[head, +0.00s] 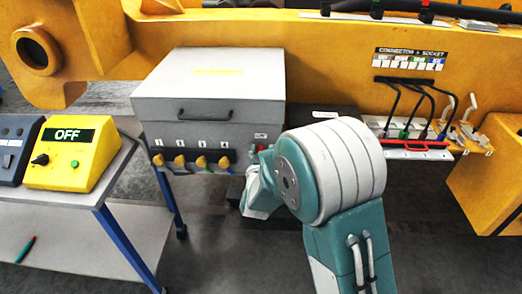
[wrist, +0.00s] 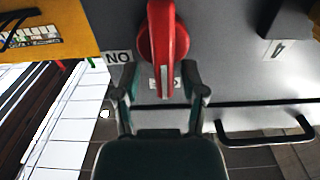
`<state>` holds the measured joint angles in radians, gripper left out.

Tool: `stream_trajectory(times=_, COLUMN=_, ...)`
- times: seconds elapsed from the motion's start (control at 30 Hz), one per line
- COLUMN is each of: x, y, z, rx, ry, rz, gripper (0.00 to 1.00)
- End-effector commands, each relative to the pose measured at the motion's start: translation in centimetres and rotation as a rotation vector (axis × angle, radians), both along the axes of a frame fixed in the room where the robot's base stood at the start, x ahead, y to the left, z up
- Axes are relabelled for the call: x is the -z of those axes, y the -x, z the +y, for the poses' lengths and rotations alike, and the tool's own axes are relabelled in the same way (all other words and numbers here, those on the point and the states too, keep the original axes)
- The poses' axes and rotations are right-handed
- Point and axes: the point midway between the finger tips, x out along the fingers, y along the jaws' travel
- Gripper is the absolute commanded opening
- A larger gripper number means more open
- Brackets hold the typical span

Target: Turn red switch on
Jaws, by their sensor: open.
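The red switch (wrist: 163,35) is a rotary knob with a long handle on the grey panel of a box. In the wrist view its handle points toward my gripper (wrist: 161,84), its white-marked tip between the fingers. The gripper is open, one finger on each side of the handle; I cannot tell whether either touches it. A label reading ON upside down (wrist: 118,57) sits left of the knob. Another label (wrist: 153,83) by the handle tip is partly hidden. In the head view, only a small red part of the switch (head: 262,148) shows beside my arm, which hides much of the gripper.
The grey box (head: 215,85) has a handled lid and several yellow knobs (head: 180,161) along its front. A yellow box reading OFF (head: 70,150) stands on a table at left. Cables with a red bar (head: 415,145) are at right, below the yellow beam (head: 340,50).

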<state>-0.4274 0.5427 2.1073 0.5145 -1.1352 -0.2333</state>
Motion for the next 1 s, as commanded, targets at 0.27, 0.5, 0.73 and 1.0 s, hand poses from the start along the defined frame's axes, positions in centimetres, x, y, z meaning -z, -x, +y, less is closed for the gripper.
stream_trajectory(times=0.27, x=0.07, y=0.00, z=0.18, rx=-0.001, ry=0.001, rz=0.000, gripper=0.00)
stream_trajectory(times=0.5, x=0.10, y=0.00, z=0.24, rx=-0.003, ry=-0.006, rz=0.001, gripper=0.00)
stream_trajectory(times=0.73, x=0.13, y=0.02, z=0.02, rx=-0.003, ry=-0.080, rz=-0.001, gripper=0.00)
stream_trajectory(times=1.0, x=0.26, y=0.05, z=-0.55, rx=-0.003, ry=-0.283, rz=-0.007, gripper=0.00)
